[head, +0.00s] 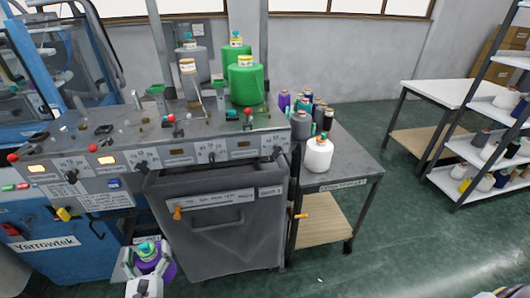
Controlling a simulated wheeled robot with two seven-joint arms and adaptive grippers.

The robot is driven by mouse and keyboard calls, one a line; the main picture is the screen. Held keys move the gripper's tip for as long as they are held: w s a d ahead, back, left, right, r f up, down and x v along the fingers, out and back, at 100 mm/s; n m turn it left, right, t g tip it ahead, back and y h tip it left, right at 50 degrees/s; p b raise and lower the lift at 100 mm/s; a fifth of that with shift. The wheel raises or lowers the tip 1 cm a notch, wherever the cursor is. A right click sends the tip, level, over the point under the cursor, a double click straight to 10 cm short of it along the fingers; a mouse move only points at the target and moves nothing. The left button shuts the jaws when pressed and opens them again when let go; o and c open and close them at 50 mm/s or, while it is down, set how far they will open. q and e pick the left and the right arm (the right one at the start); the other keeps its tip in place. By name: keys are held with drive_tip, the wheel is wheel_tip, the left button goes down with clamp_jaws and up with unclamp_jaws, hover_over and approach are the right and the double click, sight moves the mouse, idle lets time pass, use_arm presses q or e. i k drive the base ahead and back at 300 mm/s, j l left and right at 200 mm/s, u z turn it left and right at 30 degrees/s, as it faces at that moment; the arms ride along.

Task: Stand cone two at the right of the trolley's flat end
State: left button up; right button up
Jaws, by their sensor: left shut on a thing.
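My left gripper (148,263) is at the bottom left of the head view. It is shut on a purple cone (152,267) with a green top, in front of the blue machine and left of the dark grey bin. The cone's lower part is hidden by the gripper. The trolley (357,160) is a grey-topped table with a label on its front edge and a wooden lower shelf. A white cone (319,155) stands upright near its front left. Several smaller dark, purple and teal cones crowd behind it. I cannot read which cone is numbered two. My right gripper is not in view.
The machine's grey deck (205,120) bears green cones (245,85), grey cones and knobs. The dark grey bin (225,232) stands between my left gripper and the trolley. The trolley top's right part is bare. A white table (440,93) and a shelf rack are at right.

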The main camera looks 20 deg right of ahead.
sight(351, 160)
drive_tip(key=l, duration=0.5)
drive_tip(key=k+l+u, duration=0.15)
drive_tip(key=l, duration=0.85)
drive_tip(key=l+u, duration=0.1)
drive_tip(key=l, duration=0.35)
drive_tip(key=k+l, duration=0.15)
drive_tip(key=l, duration=0.35)
drive_tip(key=k+l+u, duration=0.15)
drive_tip(key=l, duration=0.8)
